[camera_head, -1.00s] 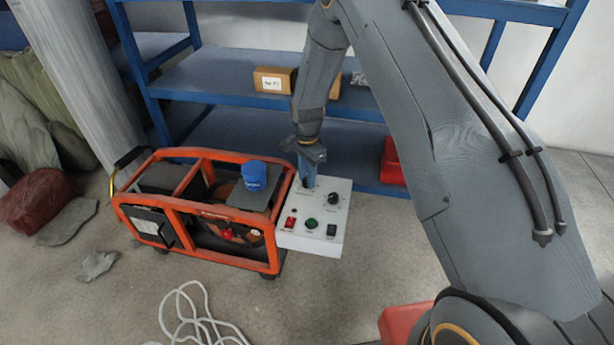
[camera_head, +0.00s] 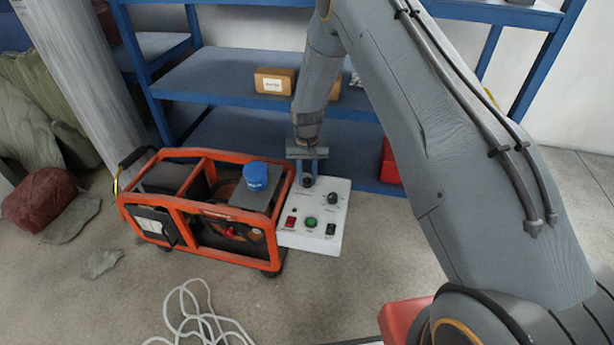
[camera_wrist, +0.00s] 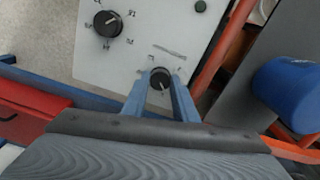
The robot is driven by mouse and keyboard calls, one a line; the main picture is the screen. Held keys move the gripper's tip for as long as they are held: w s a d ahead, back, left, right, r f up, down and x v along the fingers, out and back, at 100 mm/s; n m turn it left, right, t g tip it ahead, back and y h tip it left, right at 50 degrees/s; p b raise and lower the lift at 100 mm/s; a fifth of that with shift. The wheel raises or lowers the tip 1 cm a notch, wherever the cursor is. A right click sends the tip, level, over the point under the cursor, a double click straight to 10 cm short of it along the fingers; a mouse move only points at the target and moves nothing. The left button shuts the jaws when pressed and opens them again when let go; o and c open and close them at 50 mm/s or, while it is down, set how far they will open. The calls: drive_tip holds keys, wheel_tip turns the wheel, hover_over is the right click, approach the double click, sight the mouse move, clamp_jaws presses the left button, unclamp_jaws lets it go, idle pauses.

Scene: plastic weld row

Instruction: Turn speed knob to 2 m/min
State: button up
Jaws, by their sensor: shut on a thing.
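The white control panel (camera_head: 326,216) is on the right end of the orange-framed machine. It also fills the upper middle of the wrist view (camera_wrist: 85,62). My gripper (camera_head: 307,179) is over the panel's back left. In the wrist view my gripper (camera_wrist: 160,82) has its two blue fingers on either side of a black knob (camera_wrist: 160,77), shut on it. The knob's white pointer line shows; the scale print around it is partly hidden by the fingers. A second black knob (camera_wrist: 107,23) with numbers around it is free; it also shows in the head view (camera_head: 332,198).
The panel also carries a red switch (camera_head: 291,221), a green button (camera_head: 311,222) and a black switch (camera_head: 331,229). A blue cup-like object (camera_head: 256,176) stands on the orange machine (camera_head: 190,210). Blue shelving (camera_head: 230,75) is behind. White rope (camera_head: 197,312) lies on the floor.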

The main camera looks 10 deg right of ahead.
drive_tip(key=n, duration=0.4)
drive_tip(key=shift+w+n+p, duration=0.1)
drive_tip(key=shift+n+p, duration=0.2)
drive_tip(key=n, duration=0.4)
drive_tip(key=shift+n, duration=0.3)
drive_tip(key=n, duration=0.4)
drive_tip(key=shift+p, duration=0.3)
drive_tip(key=shift+a+n, duration=0.1)
drive_tip(key=shift+n, duration=2)
drive_tip(key=o, duration=1)
drive_tip(key=shift+o, duration=0.2)
drive_tip(key=shift+r, duration=0.1)
